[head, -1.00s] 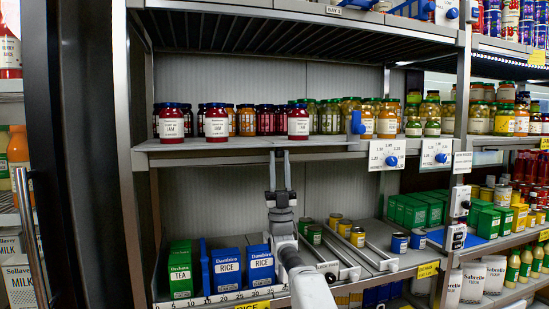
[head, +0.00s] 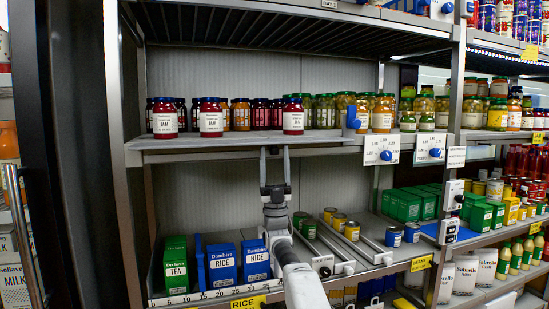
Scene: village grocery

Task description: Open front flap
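A pale grey strip (head: 200,156) runs along the front edge of the middle jar shelf. It looks like the front flap, but I cannot tell for certain, nor whether it is hinged. My gripper (head: 274,152) points upward at this edge, below the jars. Its two fingers are apart with nothing visible between them. The fingertips reach the strip's lower side; I cannot tell whether they touch it.
Jam jars (head: 211,117) stand close behind the shelf edge, with several other jars behind. Below are a green tea box (head: 176,268), blue rice boxes (head: 222,266) and cans (head: 350,230). A blue-knobbed dial plate (head: 381,149) hangs to the right. A metal upright (head: 122,150) bounds the left.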

